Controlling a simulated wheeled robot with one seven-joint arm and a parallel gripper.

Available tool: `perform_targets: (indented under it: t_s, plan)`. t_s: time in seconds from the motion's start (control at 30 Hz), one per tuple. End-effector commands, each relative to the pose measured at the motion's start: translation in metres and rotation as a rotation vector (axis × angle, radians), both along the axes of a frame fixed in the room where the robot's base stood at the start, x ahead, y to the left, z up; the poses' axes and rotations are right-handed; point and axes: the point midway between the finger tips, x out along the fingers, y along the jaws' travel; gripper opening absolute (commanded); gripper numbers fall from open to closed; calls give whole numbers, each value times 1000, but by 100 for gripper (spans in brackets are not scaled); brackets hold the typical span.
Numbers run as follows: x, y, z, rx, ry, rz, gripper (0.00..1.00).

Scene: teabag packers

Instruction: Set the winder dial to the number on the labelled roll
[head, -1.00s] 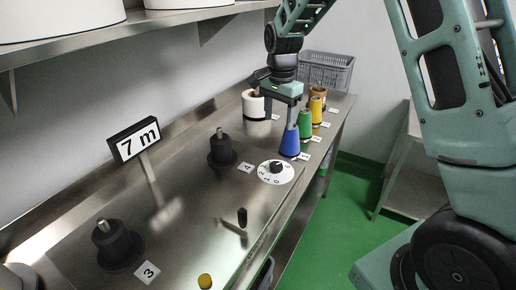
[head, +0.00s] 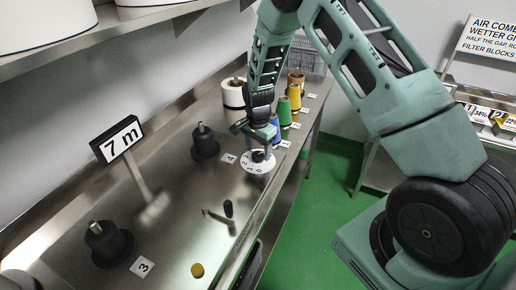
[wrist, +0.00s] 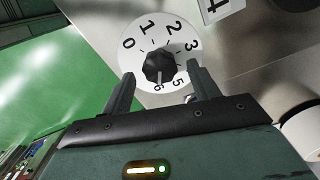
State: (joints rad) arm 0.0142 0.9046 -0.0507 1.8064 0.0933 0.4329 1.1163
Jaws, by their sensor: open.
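The winder dial (head: 247,164) is a white disc with a black knob (head: 258,156) on the steel bench. In the wrist view the dial (wrist: 138,60) shows 0, 1, 2, 3, 5 and 6; the spot between 3 and 5 is hidden by a finger. A pale line on the knob (wrist: 157,64) points at or close to 6. My gripper (wrist: 160,72) is open, one finger on each side of the knob in this view; contact cannot be told. In the head view my gripper (head: 262,141) is just above the dial. A white roll (head: 233,93) stands behind; I can read no number on it.
A "7 m" sign (head: 117,139) stands at the left. Black spindles (head: 205,145) and (head: 108,243) have cards 4 and 3. Blue (head: 275,128), green (head: 285,112) and yellow (head: 295,97) cones stand beyond the gripper. A crank handle (head: 228,209) is in front.

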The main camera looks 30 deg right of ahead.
Motion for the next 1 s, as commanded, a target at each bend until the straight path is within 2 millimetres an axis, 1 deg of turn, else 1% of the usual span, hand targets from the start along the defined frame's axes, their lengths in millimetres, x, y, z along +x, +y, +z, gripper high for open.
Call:
perform_targets:
  t_s: [0.1,0.2,0.47,0.57,0.6,0.63,0.87,1.0]
  plan:
    - [0,0,-8,1,1,0,60]
    - [0,0,-13,1,0,0,60]
    - [0,0,-14,1,-1,0,60]
    - [0,0,-14,1,-1,0,35]
    - [0,0,-14,1,-1,0,24]
    - [0,0,-14,1,-1,0,16]
    - [0,0,-14,1,0,6,16]
    - [0,0,-14,1,-1,38,16]
